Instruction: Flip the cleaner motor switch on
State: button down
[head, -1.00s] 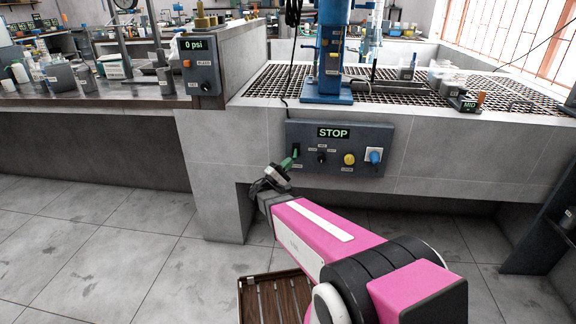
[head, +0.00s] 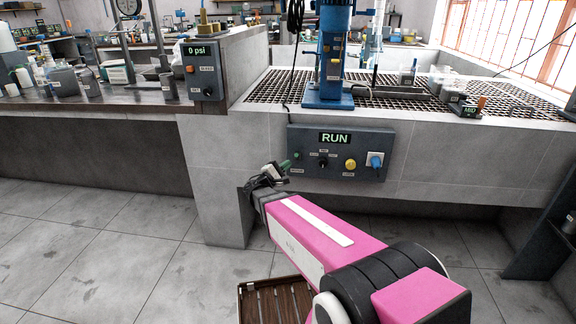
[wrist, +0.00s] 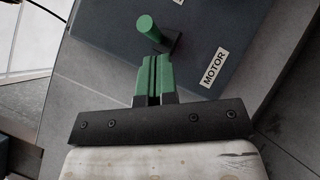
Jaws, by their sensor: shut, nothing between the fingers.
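The dark control panel (head: 340,172) on the front of the grey concrete bench has a display (head: 335,138) that reads RUN in green. In the wrist view, the green motor switch lever (wrist: 150,28) sticks out of its dark base, above and left of the MOTOR label (wrist: 214,67). My gripper (wrist: 153,60) has its two green fingers together with nothing between them. The fingertips sit just short of the lever, seemingly apart from it. In the head view my gripper (head: 286,165) is at the panel's lower left corner, and the switch is small there.
A black knob (head: 323,161), a yellow button (head: 350,164) and a blue plug (head: 375,160) sit on the panel to the right of the switch. A grey box reading 0 psi (head: 208,68) stands on the left bench.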

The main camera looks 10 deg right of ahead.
jog(key=r+v, duration=0.1)
jog(key=v, duration=1)
jog(key=shift+a, duration=0.6)
jog(key=shift+w+f, duration=0.1)
jog(key=shift+w, duration=0.05)
jog(key=s+d+f+m+g+y, duration=0.2)
jog(key=s+d+f+m+g, duration=0.15)
jog(key=d, duration=0.25)
jog(key=s+d+f+m+g+y, duration=0.2)
jog(key=d+f+g, duration=0.1)
jog(key=d+g, duration=0.2)
jog(key=s+f+m+g+y, duration=0.3)
jog(key=s+m+y, duration=0.5)
jog(key=y, duration=0.5)
jog(key=shift+a+f, duration=0.3)
jog(key=shift+f, duration=0.55)
